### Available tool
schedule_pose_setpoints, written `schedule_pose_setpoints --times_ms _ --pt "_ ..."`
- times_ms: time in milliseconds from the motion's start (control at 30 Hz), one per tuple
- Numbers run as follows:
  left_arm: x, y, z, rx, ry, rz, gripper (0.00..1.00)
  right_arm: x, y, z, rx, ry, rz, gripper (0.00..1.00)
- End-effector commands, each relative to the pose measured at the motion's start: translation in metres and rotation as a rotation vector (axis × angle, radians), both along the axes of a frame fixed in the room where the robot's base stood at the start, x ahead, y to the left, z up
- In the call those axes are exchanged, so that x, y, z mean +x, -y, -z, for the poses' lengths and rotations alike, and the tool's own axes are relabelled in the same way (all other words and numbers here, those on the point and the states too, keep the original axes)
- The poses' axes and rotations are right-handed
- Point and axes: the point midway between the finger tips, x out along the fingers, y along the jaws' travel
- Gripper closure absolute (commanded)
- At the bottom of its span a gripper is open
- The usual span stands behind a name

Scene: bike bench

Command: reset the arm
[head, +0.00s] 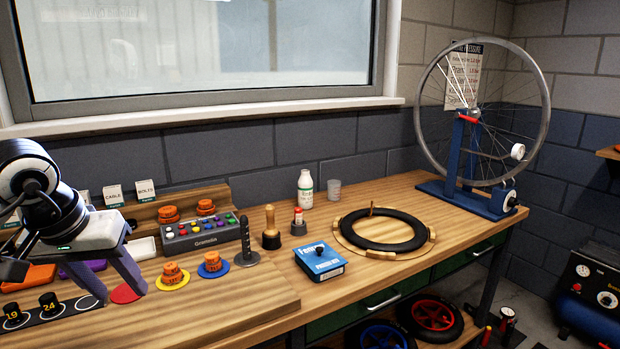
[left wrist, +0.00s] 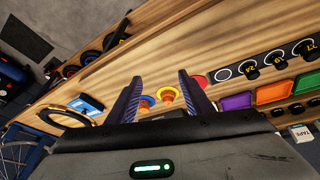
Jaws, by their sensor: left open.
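My left gripper (head: 118,284) is at the left of the head view, above the workbench (head: 220,318), its two fingers spread apart with nothing between them. In the left wrist view the same gripper (left wrist: 156,92) shows both fingers apart. Beyond them, an orange piece on a yellow disc (left wrist: 167,95) and one on a blue disc (left wrist: 147,102) appear on the bench. In the head view the yellow disc (head: 172,284) and the blue disc (head: 213,272) lie to the right of the fingers. My right gripper is not in view.
A red disc (head: 126,293) lies by the gripper. A button box (head: 205,232), blue box (head: 320,262), white bottle (head: 305,190) and black ring on a wooden stand (head: 345,232) occupy the bench. A wheel stand (head: 465,195) is at the right. The front board is mostly clear.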

Motion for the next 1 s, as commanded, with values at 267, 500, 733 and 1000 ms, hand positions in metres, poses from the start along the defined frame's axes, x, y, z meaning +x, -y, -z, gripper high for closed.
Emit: schedule_pose_setpoints --times_ms 267,500,733,1000 --pt "-0.008 0.076 0.04 -0.282 -0.08 -0.018 0.53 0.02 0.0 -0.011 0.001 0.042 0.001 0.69" --pt "-0.036 0.174 0.071 -0.696 -0.273 -0.125 0.53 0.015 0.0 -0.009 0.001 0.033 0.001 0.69" --pt "-0.082 0.297 0.051 -1.467 -0.906 -0.602 0.53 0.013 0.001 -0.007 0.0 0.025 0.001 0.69" --pt "-0.042 0.271 0.064 1.852 1.807 1.434 0.53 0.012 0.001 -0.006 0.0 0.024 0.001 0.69"
